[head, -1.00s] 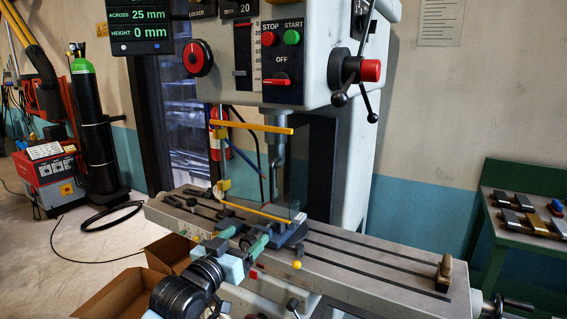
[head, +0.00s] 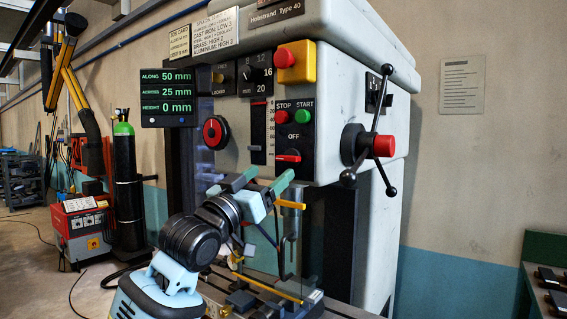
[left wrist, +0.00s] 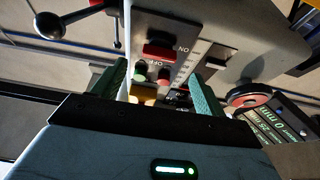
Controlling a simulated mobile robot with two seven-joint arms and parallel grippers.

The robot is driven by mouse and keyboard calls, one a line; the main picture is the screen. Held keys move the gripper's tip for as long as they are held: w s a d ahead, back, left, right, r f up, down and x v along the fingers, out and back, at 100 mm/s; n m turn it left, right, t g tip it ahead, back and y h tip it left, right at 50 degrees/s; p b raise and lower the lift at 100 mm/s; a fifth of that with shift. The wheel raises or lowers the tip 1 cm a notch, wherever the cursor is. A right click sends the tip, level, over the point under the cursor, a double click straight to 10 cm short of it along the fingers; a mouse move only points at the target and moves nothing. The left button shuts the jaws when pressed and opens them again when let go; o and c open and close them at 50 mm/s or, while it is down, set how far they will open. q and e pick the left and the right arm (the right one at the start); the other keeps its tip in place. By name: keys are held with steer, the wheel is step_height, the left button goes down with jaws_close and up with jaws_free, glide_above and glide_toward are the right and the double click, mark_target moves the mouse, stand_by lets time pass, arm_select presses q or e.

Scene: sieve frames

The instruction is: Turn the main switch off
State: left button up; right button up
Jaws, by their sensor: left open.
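The main switch is a red handle (head: 289,157) on a black panel of the drill press. It lies level, under the word OFF, not pointing up at it. In the left wrist view the red handle (left wrist: 160,51) shows turned over, with ON beside it and OFF below it. My left gripper (head: 266,176) is open and empty, its green fingers pointing up just below and left of the switch, apart from it. In the left wrist view the gripper fingers (left wrist: 156,84) stand either side of the view to the panel.
Red STOP (head: 283,117) and green START (head: 304,116) buttons sit above the switch. A red mushroom button on a yellow box (head: 296,62) is higher. A feed wheel with black levers (head: 370,145) juts out at the right. A red dial (head: 214,132) is at the left.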

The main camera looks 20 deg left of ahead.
mark_target(285, 161)
arm_select(q)
steer(key=shift+x, duration=3.3)
steer(key=c, duration=1)
